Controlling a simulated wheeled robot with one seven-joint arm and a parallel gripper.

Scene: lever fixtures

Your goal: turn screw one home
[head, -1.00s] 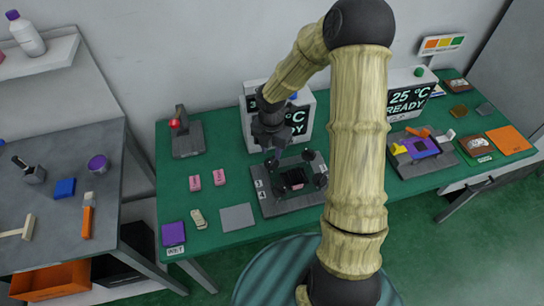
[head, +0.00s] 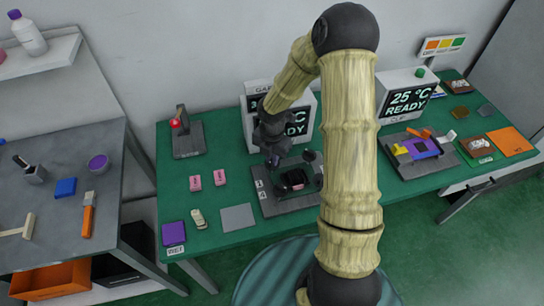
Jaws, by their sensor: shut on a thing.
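The dark fixture plate (head: 262,206) lies on the green table, with small white number labels on its left edge. A small black clamp part with a pink piece (head: 297,187) sits in its middle. Dark round screw knobs stand around it; one (head: 309,156) shows at the back right. My gripper (head: 273,161) points down at the fixture's back left corner, shut on what looks like the dark knob there. The jaws and knob are dark and small, so the contact is hard to see. I cannot read which screw is number one.
A display box (head: 302,128) stands close behind the fixture. Pink blocks (head: 195,183), a grey square (head: 238,217) and a lever fixture with a red knob (head: 187,140) are to the left. A second fixture (head: 435,165) is to the right. My arm hides the table between.

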